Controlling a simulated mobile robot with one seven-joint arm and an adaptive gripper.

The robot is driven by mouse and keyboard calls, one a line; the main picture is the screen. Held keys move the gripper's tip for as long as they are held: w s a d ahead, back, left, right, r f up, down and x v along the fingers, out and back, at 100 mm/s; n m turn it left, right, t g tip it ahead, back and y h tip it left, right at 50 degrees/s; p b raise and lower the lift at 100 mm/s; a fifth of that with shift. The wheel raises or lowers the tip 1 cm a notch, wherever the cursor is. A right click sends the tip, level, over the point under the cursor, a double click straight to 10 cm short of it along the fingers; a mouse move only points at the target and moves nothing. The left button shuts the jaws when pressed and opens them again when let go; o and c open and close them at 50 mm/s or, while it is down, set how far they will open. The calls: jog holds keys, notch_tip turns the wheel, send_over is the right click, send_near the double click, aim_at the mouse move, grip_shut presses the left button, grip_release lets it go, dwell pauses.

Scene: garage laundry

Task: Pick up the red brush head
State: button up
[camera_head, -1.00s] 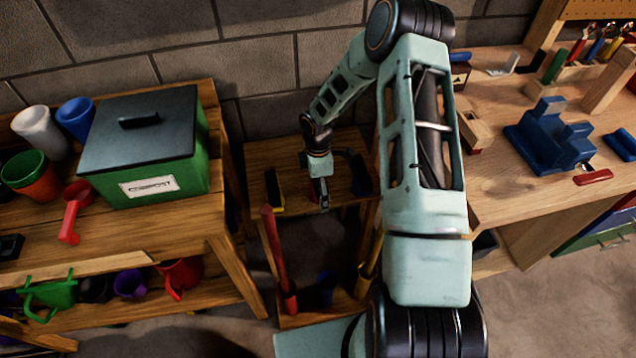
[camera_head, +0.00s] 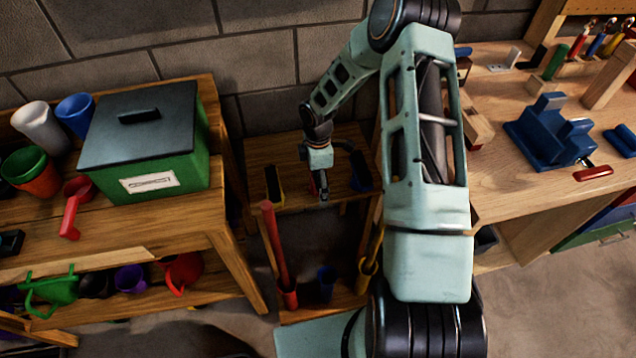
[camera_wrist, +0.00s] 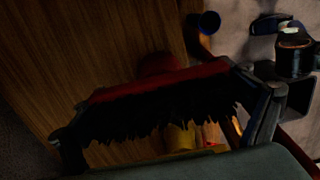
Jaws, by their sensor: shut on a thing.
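The red brush head (camera_wrist: 160,84) with dark bristles spans the wrist view between the two fingers of my gripper (camera_wrist: 165,126). The fingers are shut on its ends. In the head view my gripper (camera_head: 321,180) is over the low wooden stand (camera_head: 262,152), and only a small bit of red shows beside it. The dark gripper hides most of the brush head there. I cannot tell whether the brush head still touches the stand.
A yellow-and-black brush head (camera_head: 274,187) is left of my gripper, and a blue one (camera_head: 360,178) is right. Below, a red pole (camera_head: 276,245) and a yellow pole (camera_head: 375,245) stand beside a blue cup (camera_head: 326,283). A wooden bench (camera_head: 500,180) is at right.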

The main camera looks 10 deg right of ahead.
jog(key=s+r, duration=0.1)
jog(key=r, duration=0.1)
jog(key=s+r, duration=0.2)
jog(key=r, duration=0.1)
jog(key=s+r, duration=0.2)
jog(key=r, duration=0.1)
jog(key=shift+s+a, duration=0.25)
jog(key=shift+a, duration=0.05)
jog(key=s+a+r, duration=0.1)
jog(key=s+r, duration=0.3)
jog(key=s, duration=0.4)
notch_tip(320, 180, up, 16)
jog(key=p, duration=0.7)
send_over(266, 205)
jog(key=shift+r, duration=0.1)
jog(key=shift+f+b, duration=3.5)
jog(key=shift+f, duration=1)
jog(key=shift+f+b, duration=1.1)
jog(key=shift+f, duration=0.45)
jog(key=o, duration=0.9)
jog(key=shift+r, duration=0.1)
